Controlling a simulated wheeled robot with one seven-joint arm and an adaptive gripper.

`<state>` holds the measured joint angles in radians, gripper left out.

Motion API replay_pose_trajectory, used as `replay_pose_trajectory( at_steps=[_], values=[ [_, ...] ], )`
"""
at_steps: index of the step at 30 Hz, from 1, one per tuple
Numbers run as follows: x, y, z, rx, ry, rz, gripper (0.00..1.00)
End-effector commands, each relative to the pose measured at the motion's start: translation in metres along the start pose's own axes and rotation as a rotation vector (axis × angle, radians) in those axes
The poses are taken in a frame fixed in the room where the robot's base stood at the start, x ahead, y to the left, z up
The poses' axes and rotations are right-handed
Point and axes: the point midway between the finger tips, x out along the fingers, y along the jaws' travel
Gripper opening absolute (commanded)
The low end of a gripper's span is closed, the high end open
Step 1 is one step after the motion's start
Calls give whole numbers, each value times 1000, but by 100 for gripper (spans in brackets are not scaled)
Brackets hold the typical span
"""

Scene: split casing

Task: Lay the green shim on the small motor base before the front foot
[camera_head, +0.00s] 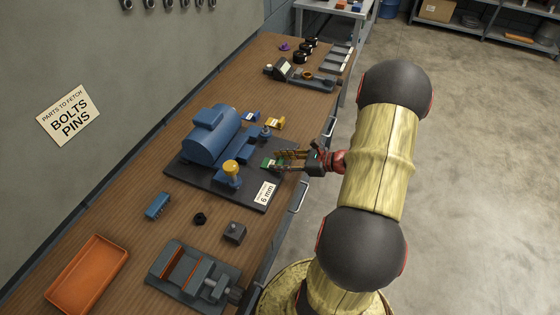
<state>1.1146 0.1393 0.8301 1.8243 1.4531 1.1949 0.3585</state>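A blue motor (209,139) sits on a dark base plate (192,180) on the wooden bench. A small green piece, which looks like the green shim (268,162), shows at the right side of the base, at the tips of my gripper (277,160). My gripper reaches in from the right, low over the plate, its fingers pointing left. I cannot tell whether the fingers hold the green piece or whether it touches the plate. The motor's front foot is not clear at this size.
A yellow-topped blue part (232,170) stands on the plate left of my gripper. A blue shim-like piece (250,117) and a yellow one (275,123) lie beyond. A vise (192,275), an orange tray (87,275) and a grey block (235,232) are nearer.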

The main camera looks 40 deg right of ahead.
Motion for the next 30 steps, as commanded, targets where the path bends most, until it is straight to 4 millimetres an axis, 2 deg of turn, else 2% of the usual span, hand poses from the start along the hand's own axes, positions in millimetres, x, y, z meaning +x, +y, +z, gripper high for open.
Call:
replay_pose_trajectory(
  at_steps=[11,25,30],
  values=[
    [0,0,0,0,1,0,55],
    [0,0,0,0,1,0,55],
    [-3,0,7,0,0,0,55]
  ],
)
